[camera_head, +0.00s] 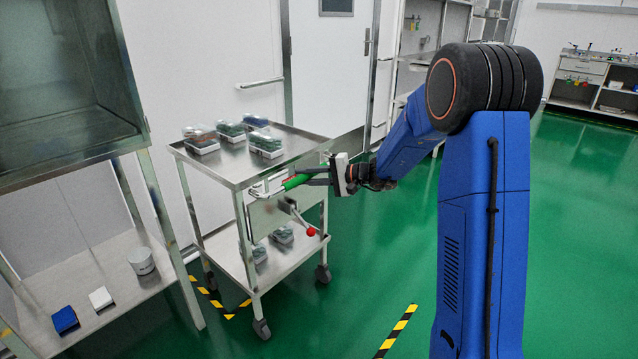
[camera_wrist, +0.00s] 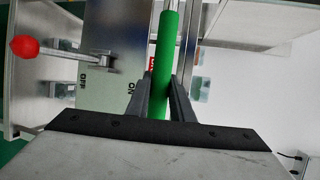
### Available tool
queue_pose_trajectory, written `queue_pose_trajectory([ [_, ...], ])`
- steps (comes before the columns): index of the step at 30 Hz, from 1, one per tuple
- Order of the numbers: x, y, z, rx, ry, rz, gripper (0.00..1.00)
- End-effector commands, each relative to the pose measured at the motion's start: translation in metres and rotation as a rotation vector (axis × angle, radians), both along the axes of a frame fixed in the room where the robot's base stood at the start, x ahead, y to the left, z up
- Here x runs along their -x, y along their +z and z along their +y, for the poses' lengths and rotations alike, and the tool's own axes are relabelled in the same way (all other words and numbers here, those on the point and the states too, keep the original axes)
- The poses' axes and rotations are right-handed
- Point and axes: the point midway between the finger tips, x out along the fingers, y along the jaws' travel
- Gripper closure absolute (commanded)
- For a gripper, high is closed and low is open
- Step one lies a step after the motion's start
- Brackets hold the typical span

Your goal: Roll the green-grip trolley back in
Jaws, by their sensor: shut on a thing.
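The steel trolley (camera_head: 205,170) stands left of centre in the head view, beside the steel cabinet. Its green grip (camera_head: 296,182) is on the near end, under the top shelf's edge. My gripper (camera_head: 318,178) is shut on the green grip. In the wrist view the green grip (camera_wrist: 164,65) runs up between my two fingers (camera_wrist: 166,98). A lever with a red knob (camera_head: 311,232) is on the trolley's end panel below the grip. It also shows in the wrist view (camera_wrist: 24,47), beside a panel marked ON and OFF.
Several small trays (camera_head: 265,144) with contents sit on the trolley's top, more on its lower shelf. A steel cabinet (camera_head: 146,160) with a lower shelf stands left. Yellow-black floor tape (camera_head: 397,332) lies near the trolley. Green floor is open to the right.

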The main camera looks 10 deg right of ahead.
Motion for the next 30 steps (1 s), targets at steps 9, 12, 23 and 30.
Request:
queue_pose_trajectory([
  [9,-0.073,-0.001,0.055,0.001,0.002,-0.001,1.00],
  [12,-0.096,-0.001,0.071,0.001,0.002,-0.001,1.00],
  [23,-0.168,-0.001,0.123,0.000,0.001,-0.001,1.00],
  [30,-0.197,0.000,0.143,0.001,0.000,-0.001,1.00],
])
